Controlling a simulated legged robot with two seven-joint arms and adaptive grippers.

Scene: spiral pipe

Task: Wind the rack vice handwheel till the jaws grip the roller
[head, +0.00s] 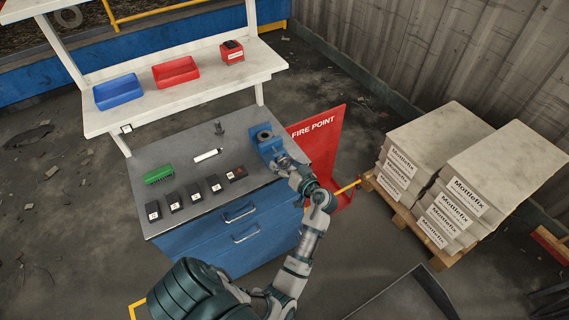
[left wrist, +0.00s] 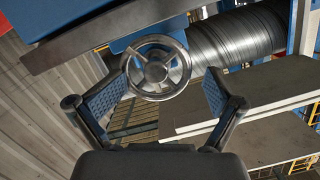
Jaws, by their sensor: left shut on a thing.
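The blue rack vice (head: 267,146) stands at the right end of the grey bench top. A round grey part, which may be the roller, shows at the top of the vice; I cannot tell whether the jaws touch it. The metal spoked handwheel (left wrist: 156,67) shows in the left wrist view, below the dark edge of the bench top. My left gripper (head: 294,174) reaches the front of the vice. My right gripper is out of view.
On the bench (head: 205,136) lie a green box (head: 158,174), a white cylinder (head: 207,155) and several dark labelled blocks. Blue (head: 118,92) and red (head: 176,72) bins stand on the shelf. A red fire point board (head: 322,145) is close right of the vice. Stacked sacks (head: 455,195) stand further right.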

